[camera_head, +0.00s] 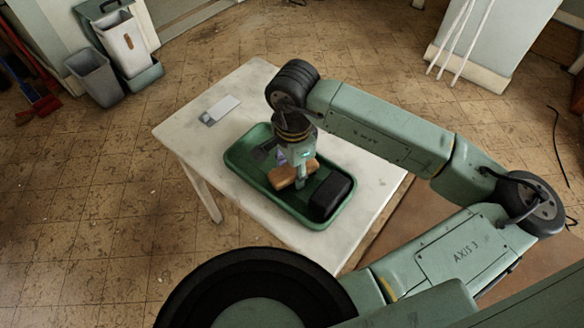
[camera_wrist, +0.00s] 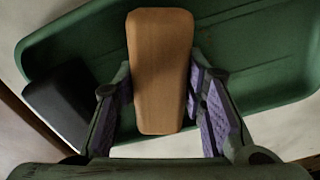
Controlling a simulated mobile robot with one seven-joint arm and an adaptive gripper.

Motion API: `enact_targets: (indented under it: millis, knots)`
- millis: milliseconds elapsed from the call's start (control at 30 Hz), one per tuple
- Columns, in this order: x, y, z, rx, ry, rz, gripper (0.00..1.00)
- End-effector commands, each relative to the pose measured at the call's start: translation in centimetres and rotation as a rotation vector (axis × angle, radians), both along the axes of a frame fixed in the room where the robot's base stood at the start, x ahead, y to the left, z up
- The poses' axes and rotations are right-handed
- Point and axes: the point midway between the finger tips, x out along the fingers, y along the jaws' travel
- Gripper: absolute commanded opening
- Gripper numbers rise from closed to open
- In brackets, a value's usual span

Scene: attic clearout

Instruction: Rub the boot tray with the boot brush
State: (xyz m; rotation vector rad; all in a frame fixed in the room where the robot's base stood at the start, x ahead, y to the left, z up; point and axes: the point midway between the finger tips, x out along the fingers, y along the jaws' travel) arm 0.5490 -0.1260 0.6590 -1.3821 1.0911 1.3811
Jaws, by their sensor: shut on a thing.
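The boot tray (camera_head: 238,165) is a long green tray with raised rims, lying on the white table; it fills much of the wrist view (camera_wrist: 262,88). The boot brush (camera_head: 283,177) is a tan wooden block, seen lengthwise in the wrist view (camera_wrist: 160,70). My gripper (camera_head: 299,172) is shut on the brush, its purple-padded fingers on either side of it (camera_wrist: 163,108). The brush is over the inside of the tray. Its bristles are hidden, and I cannot tell whether it touches the tray floor.
A black block (camera_head: 330,194) sits in the tray's near right end, close to the brush; it also shows in the wrist view (camera_wrist: 66,103). A pale flat object (camera_head: 221,109) lies on the white table (camera_head: 350,250) beyond the tray. Bins (camera_head: 95,76) stand on the floor at far left.

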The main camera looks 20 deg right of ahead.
Motion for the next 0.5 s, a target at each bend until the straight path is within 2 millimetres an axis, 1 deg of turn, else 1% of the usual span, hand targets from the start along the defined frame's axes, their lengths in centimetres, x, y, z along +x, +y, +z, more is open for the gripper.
enact_targets:
  millis: [300, 500]
  knots:
    - [-1.5, -1.0, -0.2, -0.001, -0.001, -0.002, 0.11]
    - [-1.7, -1.1, -0.1, 0.000, 0.001, 0.000, 0.11]
